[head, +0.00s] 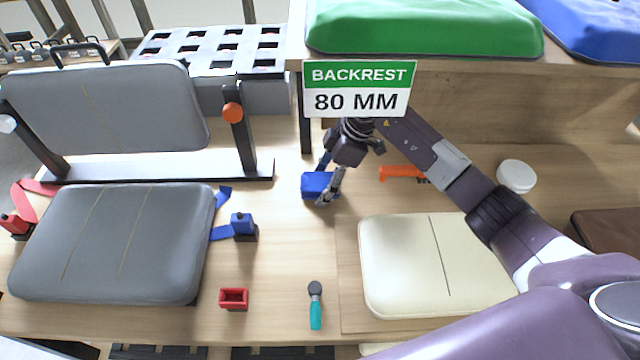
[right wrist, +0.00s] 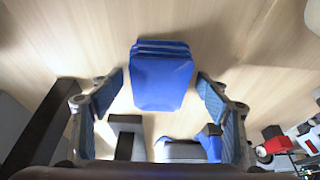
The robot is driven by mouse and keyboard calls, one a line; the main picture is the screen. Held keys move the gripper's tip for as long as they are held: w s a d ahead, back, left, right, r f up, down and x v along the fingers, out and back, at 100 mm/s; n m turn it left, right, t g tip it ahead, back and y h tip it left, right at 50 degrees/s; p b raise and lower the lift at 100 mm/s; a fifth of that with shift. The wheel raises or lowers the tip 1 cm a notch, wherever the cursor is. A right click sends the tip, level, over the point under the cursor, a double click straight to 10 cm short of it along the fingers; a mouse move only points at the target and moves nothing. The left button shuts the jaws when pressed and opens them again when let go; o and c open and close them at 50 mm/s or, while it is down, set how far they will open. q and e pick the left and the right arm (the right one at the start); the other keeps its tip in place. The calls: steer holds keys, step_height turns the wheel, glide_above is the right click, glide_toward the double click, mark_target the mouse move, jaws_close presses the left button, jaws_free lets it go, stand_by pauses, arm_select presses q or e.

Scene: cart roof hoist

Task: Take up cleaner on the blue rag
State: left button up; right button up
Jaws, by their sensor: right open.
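In the right wrist view my open gripper (right wrist: 161,80) has one finger on each side of the rag (right wrist: 162,82), with a gap on both sides. The rag is not gripped. A round white tub (head: 516,175) stands on the bench to the right; I cannot tell whether it holds cleaner. My left gripper is not in view.
A grey seat cushion (head: 112,245) and backrest (head: 105,110) are at the left. A cream cushion (head: 430,265) lies right of the rag. An orange tool (head: 398,172), red box (head: 234,299) and teal-handled tool (head: 315,308) lie nearby. An "80 MM" sign (head: 359,88) hangs above.

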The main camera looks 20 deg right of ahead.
mark_target(323, 181)
steer(key=c, duration=1.3)
steer(key=shift+o, duration=0.2)
steer(key=shift+r+b, duration=0.15)
steer(key=shift+b, duration=0.15)
step_height(323, 181, up, 8)
steer(key=p, duration=0.8)
steer(key=s+d+b, duration=0.2)
steer(key=s+d, duration=0.2)
steer(key=d, duration=1)
steer(key=s+d+b, duration=0.2)
steer(key=s+d, duration=0.2)
steer(key=d, duration=1)
steer(key=s+d+b, duration=0.2)
steer(key=s+d, duration=0.2)
steer(key=d, duration=1.1)
steer(key=shift+s+f, duration=0.25)
steer(key=shift+f, duration=0.15)
